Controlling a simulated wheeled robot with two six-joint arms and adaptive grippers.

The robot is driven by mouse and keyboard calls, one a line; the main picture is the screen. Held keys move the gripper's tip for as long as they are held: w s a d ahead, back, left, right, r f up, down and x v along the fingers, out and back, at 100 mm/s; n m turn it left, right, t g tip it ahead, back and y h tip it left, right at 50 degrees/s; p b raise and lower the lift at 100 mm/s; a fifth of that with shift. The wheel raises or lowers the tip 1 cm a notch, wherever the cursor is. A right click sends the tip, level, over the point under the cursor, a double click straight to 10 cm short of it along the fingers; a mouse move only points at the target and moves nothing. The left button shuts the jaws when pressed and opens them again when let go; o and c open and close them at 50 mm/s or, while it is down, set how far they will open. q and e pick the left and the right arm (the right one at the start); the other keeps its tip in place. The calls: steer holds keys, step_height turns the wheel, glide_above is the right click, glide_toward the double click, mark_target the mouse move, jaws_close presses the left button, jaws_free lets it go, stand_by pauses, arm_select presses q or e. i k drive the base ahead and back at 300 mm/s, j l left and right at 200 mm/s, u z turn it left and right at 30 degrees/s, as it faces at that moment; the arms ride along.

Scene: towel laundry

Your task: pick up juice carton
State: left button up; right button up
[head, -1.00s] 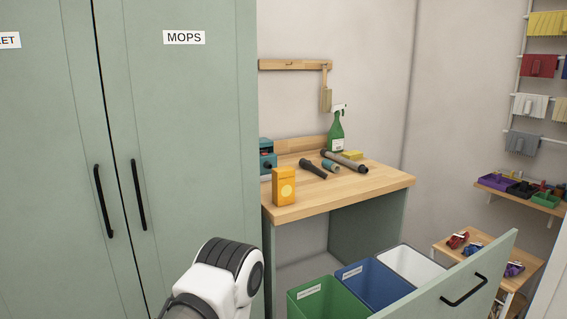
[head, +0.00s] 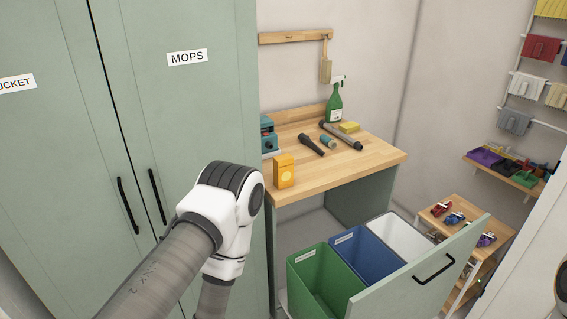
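The juice carton (head: 284,172) is an orange-yellow box with a pale round mark on its front. It stands upright at the front left edge of the wooden worktop (head: 365,162), close to the green cabinet. My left arm rises in front of the cabinet, with its elbow left of and below the carton. It is apart from the carton. The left gripper is outside the picture. A small part of my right arm shows at the lower right edge, and its gripper is not in view.
A dark torch (head: 311,145), grey tube (head: 341,136), yellow sponge (head: 349,127) and green spray bottle (head: 335,102) are behind the carton. An open drawer (head: 405,292) with green, blue and white bins sticks out below. The cabinet (head: 200,110) borders the left.

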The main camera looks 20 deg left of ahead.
mark_target(284, 164)
steer(key=i+l+u, duration=0.2)
steer(key=i+l, duration=0.25)
steer(key=i+l+u, duration=0.15)
steer(key=i+l, duration=0.25)
steer(key=l, duration=0.25)
steer(key=i+l+u, duration=0.1)
steer(key=l, duration=0.3)
steer(key=i+l+u, duration=0.1)
steer(key=l, duration=0.35)
steer(key=i+l+u, duration=0.15)
steer(key=l, duration=0.25)
steer(key=i+l+u, duration=0.1)
steer(key=l, duration=0.35)
steer(key=i, duration=0.05)
